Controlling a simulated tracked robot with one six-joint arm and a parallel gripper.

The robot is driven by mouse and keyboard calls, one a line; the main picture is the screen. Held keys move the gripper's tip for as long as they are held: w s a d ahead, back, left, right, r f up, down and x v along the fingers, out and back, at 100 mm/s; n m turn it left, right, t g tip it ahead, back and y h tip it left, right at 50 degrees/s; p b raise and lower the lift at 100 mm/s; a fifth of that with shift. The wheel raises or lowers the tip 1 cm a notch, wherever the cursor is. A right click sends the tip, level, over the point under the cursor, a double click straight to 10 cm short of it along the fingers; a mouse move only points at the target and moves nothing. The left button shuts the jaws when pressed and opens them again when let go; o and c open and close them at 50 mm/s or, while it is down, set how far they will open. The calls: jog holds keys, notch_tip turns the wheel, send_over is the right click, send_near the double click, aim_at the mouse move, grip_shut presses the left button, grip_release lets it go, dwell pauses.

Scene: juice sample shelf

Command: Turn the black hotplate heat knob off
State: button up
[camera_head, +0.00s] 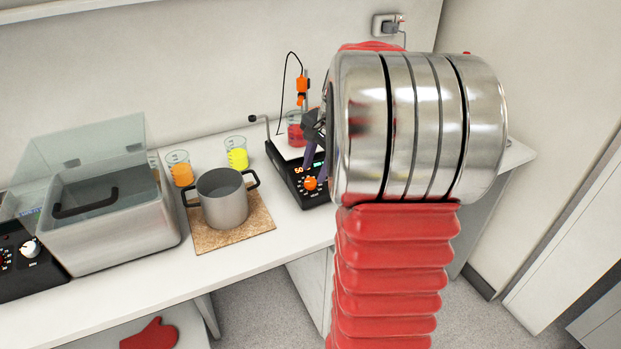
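The black hotplate (318,197) stands on the bench, its front panel facing me with a lit orange display. An orange knob (310,184) sits on that panel, with pale marks around it. The knob's setting is too small to read. A beaker of red liquid (295,135) stands on the hotplate's white top. My gripper (309,163) reaches down just above the knob, with dark and purple finger parts showing. My large silver wrist and red sleeve hide much of the gripper and the hotplate's right side. Whether the fingers touch the knob cannot be told.
A grey pot (222,203) stands on a cork mat (245,228) left of the hotplate. Beakers of orange (181,173) and yellow liquid (237,158) stand behind it. A lidded metal bath (115,235) with a white knob (31,248) is further left. A stand rises behind the hotplate.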

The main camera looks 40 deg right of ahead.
aim_at(311, 181)
jog(key=shift+x, duration=2.15)
jog(key=c, duration=0.8)
jog(key=shift+a, duration=0.1)
